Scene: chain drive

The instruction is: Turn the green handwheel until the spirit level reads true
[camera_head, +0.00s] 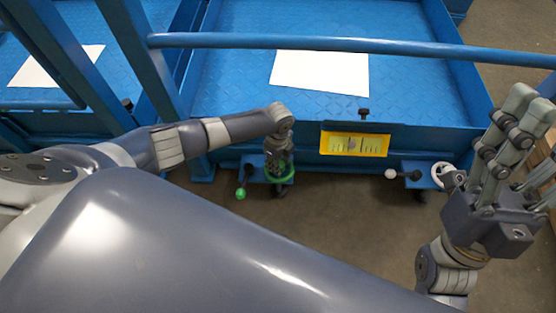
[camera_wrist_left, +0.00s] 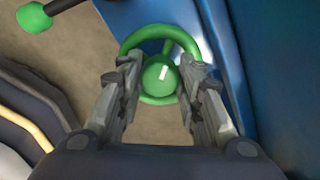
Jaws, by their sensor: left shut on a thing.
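The green handwheel (camera_head: 291,178) is on the front of the blue platform, left of the level. In the left wrist view its green rim (camera_wrist_left: 131,42) and round green knob (camera_wrist_left: 159,76) show. My left gripper (camera_head: 279,163) reaches down at the wheel; in the wrist view its fingers (camera_wrist_left: 160,82) are closed on the knob from both sides. The spirit level (camera_head: 355,144), yellow with a pale scale, is on the platform's front edge; a darker patch shows left of its middle, too small to read surely. My right gripper (camera_head: 520,145) is raised and empty at the right, fingers spread.
A green-knobbed lever (camera_head: 241,192) sits left of the green wheel. A white handwheel (camera_head: 442,174) and a white-knobbed lever (camera_head: 392,174) are at the platform's right. A blue rail (camera_head: 350,43) crosses above the platform, where a white sheet (camera_head: 320,72) lies.

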